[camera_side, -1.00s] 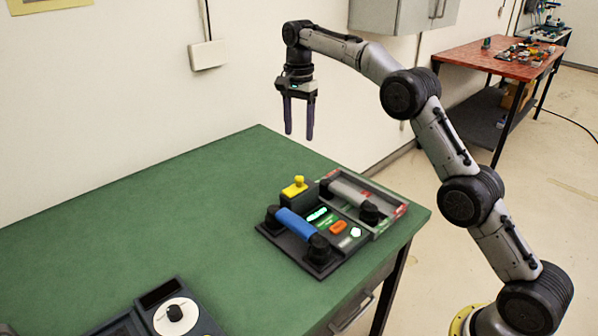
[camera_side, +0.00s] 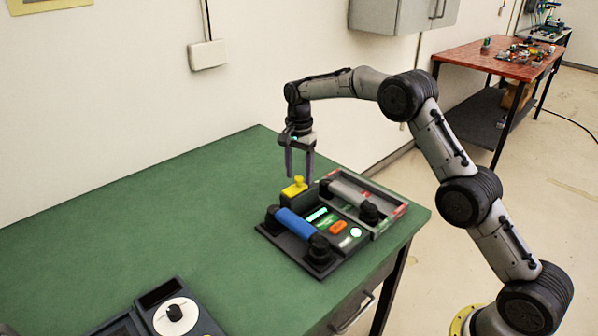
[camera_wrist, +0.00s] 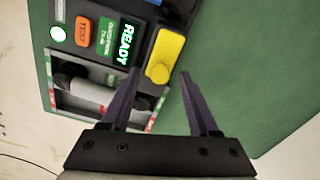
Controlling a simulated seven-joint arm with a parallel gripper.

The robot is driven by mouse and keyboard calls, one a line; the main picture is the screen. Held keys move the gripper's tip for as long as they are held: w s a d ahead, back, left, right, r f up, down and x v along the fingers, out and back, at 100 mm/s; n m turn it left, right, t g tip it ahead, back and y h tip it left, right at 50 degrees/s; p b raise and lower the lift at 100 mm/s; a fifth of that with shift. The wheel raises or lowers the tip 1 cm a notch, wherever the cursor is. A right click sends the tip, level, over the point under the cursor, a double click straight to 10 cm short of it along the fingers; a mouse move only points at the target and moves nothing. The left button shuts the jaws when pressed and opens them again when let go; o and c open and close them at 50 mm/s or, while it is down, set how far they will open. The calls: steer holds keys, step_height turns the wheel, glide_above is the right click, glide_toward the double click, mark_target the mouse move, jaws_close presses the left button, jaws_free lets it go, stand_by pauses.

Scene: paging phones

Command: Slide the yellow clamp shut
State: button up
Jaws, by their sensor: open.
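In the wrist view the yellow clamp (camera_wrist: 165,55) lies beside the lit READY display, just beyond the fingertips. My gripper (camera_side: 299,181) is open and empty, pointing down. Its tips are close to the clamp in the side view; whether they touch it I cannot tell. In the wrist view my gripper (camera_wrist: 158,74) has its two fingers spread, with the clamp roughly between their tips.
An orange TEST button (camera_side: 338,227) is in front. A dial device (camera_side: 175,314) stands at the front left. The green table (camera_side: 150,220) is otherwise clear.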

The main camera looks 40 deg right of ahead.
jaws_close()
stand_by(0.3)
stand_by(1.1)
